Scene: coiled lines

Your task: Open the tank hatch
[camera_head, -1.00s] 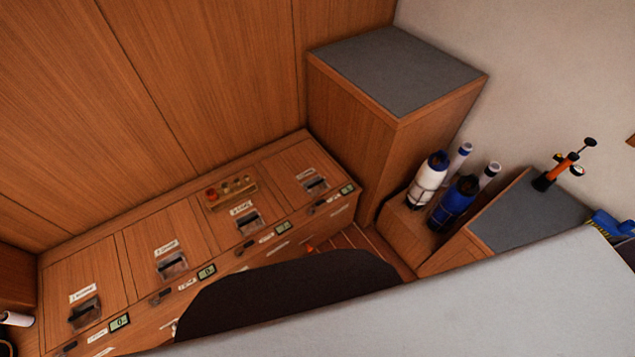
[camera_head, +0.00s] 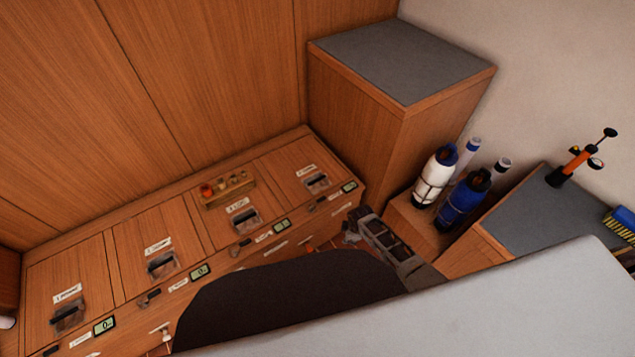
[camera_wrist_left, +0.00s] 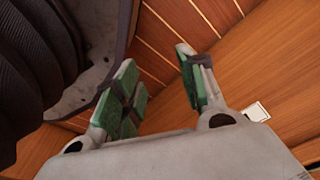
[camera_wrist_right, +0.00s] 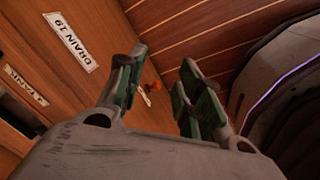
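A wooden bench along the back wall has several hatch panels, each with a recessed dark latch and a white label too small to read in the head view. The far right hatch (camera_head: 293,167) and the one left of it (camera_head: 238,198) look closed. In the right wrist view a label ending in "TANK" (camera_wrist_right: 22,85) shows at the left edge, partly blurred. My right gripper (camera_head: 352,226) is just in front of the bench's right end, apart from the latches, and its fingers are open and empty. My left gripper (camera_wrist_left: 157,66) shows only in its wrist view, open and empty.
A small wooden rack (camera_head: 228,188) with knobs stands on the bench. A tall grey-topped cabinet (camera_head: 400,65), a white bottle (camera_head: 435,175) and a blue bottle (camera_head: 462,200) are at right.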

